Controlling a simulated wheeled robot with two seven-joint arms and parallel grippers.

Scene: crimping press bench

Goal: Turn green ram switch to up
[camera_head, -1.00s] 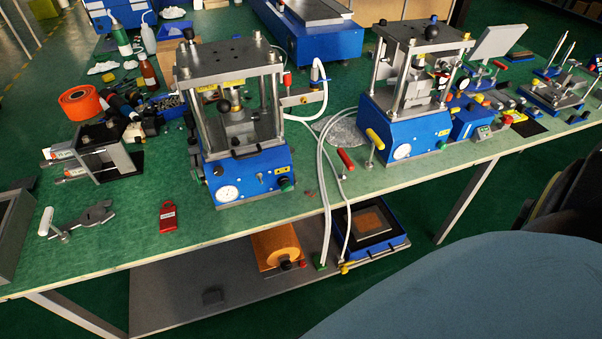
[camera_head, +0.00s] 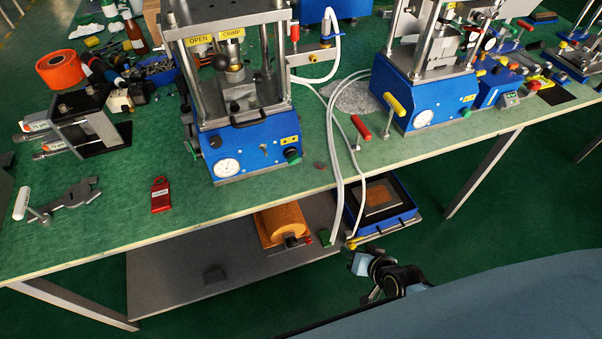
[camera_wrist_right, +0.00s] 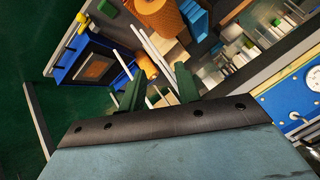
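The left press (camera_head: 240,130) stands on the bench, with a round gauge and controls on its blue front. A green knob (camera_head: 292,156) sits at the right of that front, and a small lever switch (camera_head: 264,147) is left of it. I cannot tell which is the ram switch, or its position. My right arm (camera_head: 385,272) comes in at the lower middle, in front of the bench and below the press controls. In the right wrist view my right gripper (camera_wrist_right: 158,88) has its two dark green fingers apart, with nothing between them. My left gripper is out of view.
A second blue press (camera_head: 425,90) stands to the right. White hoses (camera_head: 336,150) hang over the bench edge between the presses. Below are an orange roll (camera_head: 280,225) and a blue tray (camera_head: 408,213). A red tag (camera_head: 160,195) lies on the green bench top.

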